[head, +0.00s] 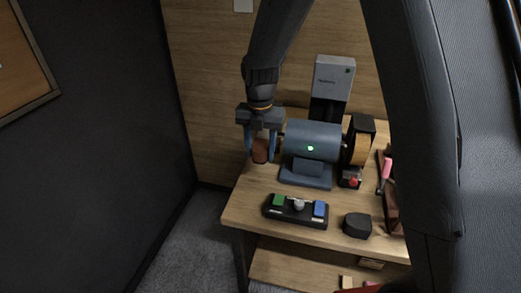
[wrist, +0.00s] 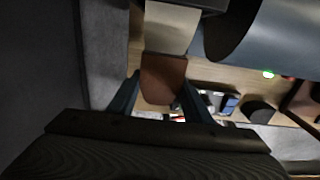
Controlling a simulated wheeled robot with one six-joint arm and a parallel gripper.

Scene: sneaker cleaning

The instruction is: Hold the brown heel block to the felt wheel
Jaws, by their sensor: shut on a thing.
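The brown heel block (head: 260,152) hangs in my gripper (head: 261,150), at the left end of the blue-grey grinder motor (head: 312,138). In the wrist view my gripper (wrist: 155,98) is shut on the block (wrist: 163,80), with one finger on each side. A pale, wide-rimmed wheel, apparently the felt wheel (wrist: 172,27), lies straight beyond the block. Its rim meets the block's far edge in the picture; I cannot tell whether they touch. In the head view my gripper hides this wheel. The motor (wrist: 285,35) also shows in the wrist view, with a green light lit.
A tan wheel in a black guard (head: 359,140) is at the motor's right end, above a red switch (head: 352,182). A black tray (head: 296,212) with green and blue pieces and a dark block (head: 357,225) stand in front. The wooden bench (head: 248,212) has its left edge below my gripper.

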